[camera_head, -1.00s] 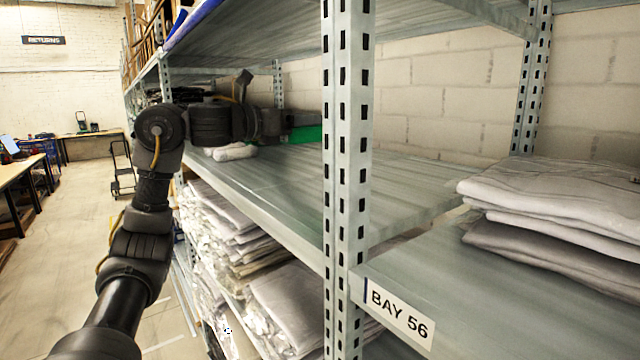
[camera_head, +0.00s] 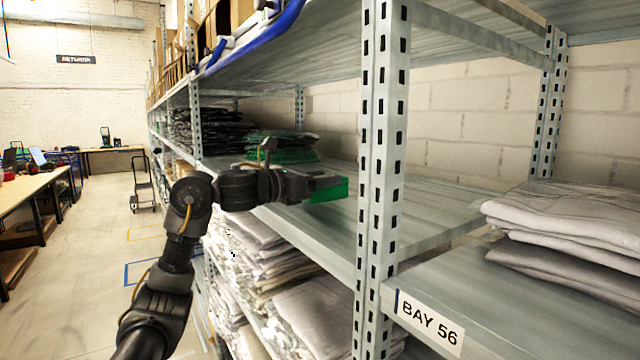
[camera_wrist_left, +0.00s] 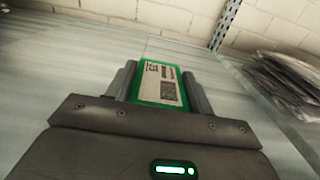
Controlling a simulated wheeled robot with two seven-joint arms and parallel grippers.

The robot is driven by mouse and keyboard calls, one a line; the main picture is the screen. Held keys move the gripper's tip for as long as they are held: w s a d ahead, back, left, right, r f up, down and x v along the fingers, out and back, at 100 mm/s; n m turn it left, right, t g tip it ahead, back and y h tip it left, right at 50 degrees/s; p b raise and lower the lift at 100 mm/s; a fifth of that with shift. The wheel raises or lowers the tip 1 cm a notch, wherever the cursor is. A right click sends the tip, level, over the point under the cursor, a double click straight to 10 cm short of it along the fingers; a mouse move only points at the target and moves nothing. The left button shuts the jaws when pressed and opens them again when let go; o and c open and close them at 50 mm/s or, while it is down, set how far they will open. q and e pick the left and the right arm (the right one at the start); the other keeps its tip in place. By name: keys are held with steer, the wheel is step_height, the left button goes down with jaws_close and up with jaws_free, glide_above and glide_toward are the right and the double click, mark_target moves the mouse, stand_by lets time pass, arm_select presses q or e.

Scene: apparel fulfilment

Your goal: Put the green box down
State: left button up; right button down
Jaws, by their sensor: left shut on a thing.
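The green box (camera_head: 331,191) is in the jaws of my left gripper (camera_head: 318,184), over the middle shelf (camera_head: 300,222) left of the front upright. In the left wrist view the green box (camera_wrist_left: 160,84) shows a white label with print and a dark code, and a finger of my left gripper (camera_wrist_left: 160,88) lies on each side of it. The box looks low over the shelf surface; I cannot tell whether it touches. My right gripper is in neither view.
A slotted upright (camera_head: 382,150) stands right of the box. Green packets (camera_head: 285,150) and dark folded garments (camera_head: 210,130) lie farther back on the shelf. Pale folded garments (camera_head: 560,220) lie at right beyond the BAY 56 label (camera_head: 430,318). Shelf around the box is bare.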

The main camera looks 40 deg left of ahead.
arm_select(q)
steer(key=shift+w+a+f, duration=0.1)
steer(key=shift+w+f, duration=0.2)
steer(key=shift+f, duration=0.35)
steer(key=shift+s+r, duration=0.1)
steer(key=shift+s, duration=0.25)
steer(key=shift+f, duration=0.2)
steer(key=o, duration=1)
steer(key=shift+w, duration=0.2)
steer(key=shift+c, duration=0.2)
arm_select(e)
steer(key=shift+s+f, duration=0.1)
arm_select(q)
steer(key=shift+s, duration=0.1)
steer(key=shift+r, duration=0.2)
steer(key=b+v, duration=0.2)
steer(key=v, duration=0.3)
steer(key=b+v, duration=0.3)
steer(key=v, duration=0.3)
steer(key=shift+f+b, duration=0.2)
steer(key=shift+b, duration=0.1)
steer(key=shift+s+a+r, duration=0.1)
steer(key=shift+s+r, duration=0.1)
steer(key=shift+s, duration=0.3)
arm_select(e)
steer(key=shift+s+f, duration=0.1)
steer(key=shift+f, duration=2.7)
